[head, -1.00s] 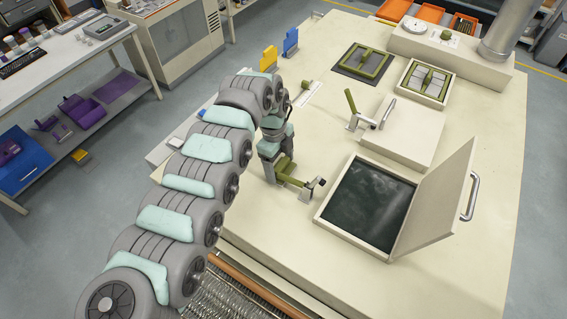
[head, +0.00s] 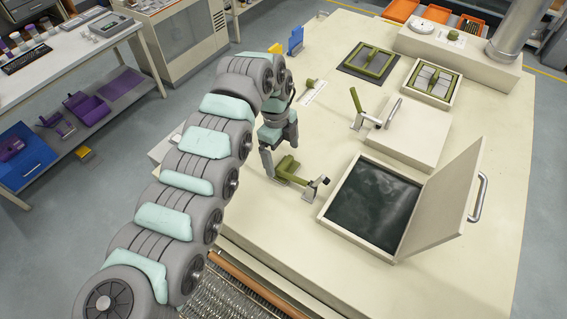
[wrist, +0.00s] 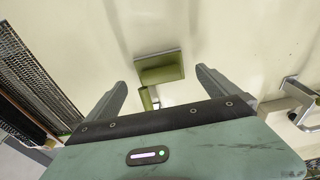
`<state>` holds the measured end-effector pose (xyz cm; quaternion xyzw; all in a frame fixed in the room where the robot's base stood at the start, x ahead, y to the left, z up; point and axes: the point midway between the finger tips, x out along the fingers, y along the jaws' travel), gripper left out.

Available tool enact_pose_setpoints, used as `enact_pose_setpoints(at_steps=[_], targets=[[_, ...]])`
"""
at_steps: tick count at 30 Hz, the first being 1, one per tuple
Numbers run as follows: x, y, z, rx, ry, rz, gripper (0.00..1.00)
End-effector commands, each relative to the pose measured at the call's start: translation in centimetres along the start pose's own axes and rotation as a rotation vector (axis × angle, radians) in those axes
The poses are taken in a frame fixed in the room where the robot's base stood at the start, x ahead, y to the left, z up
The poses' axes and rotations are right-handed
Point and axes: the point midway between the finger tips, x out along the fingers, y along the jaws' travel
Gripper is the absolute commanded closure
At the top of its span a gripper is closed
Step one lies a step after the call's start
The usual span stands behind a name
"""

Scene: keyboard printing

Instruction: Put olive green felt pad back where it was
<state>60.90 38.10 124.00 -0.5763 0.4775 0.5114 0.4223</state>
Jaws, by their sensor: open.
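My gripper (head: 280,160) is over the table just above and beside the olive block. Its fingers are spread apart and empty in the wrist view (wrist: 160,85). Whether a finger touches the block cannot be told. Part of the block is hidden behind my gripper in the head view.
An open box with a dark glass bed (head: 372,205) and a raised lid (head: 437,205) stands to the right. A cream block (head: 408,135) with an olive-handled lever (head: 356,102) is behind it. Green-framed screens (head: 370,58) lie farther back. The table's front right is clear.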

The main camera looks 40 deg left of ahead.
Motion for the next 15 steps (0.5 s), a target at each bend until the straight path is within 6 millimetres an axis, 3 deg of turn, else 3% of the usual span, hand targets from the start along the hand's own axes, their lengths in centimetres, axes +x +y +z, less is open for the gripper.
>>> enact_pose_setpoints(at_steps=[9, 15], targets=[[-5.9, -0.2, 0.0, 0.001, -0.004, -0.007, 0.01], [-7.5, 0.0, 0.0, 0.000, -0.002, 0.000, 0.01]])
